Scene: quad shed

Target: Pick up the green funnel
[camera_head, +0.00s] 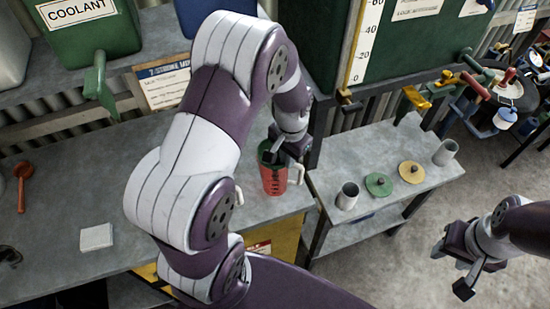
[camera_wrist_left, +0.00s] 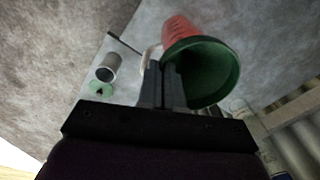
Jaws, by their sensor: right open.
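The green funnel (camera_head: 266,152) sits in the mouth of a red jug (camera_head: 273,181) on the grey bench. In the left wrist view the funnel (camera_wrist_left: 214,76) shows its wide green mouth, with the red jug (camera_wrist_left: 180,30) beyond it. My left gripper (camera_head: 281,149) reaches down at the jug's top. In the left wrist view its fingers (camera_wrist_left: 163,82) are close together at the funnel's rim and appear shut on it; the contact is partly hidden. My right gripper (camera_head: 451,270) is open and empty, low over the floor at the right.
A lower side table (camera_head: 335,165) holds a metal cup (camera_head: 347,195), green and yellow discs (camera_head: 378,184) (camera_head: 411,172) and another cup (camera_head: 445,152). A green coolant container (camera_head: 90,35) with a spout stands on the shelf. A red ladle (camera_head: 25,183) and white pad (camera_head: 96,237) lie left.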

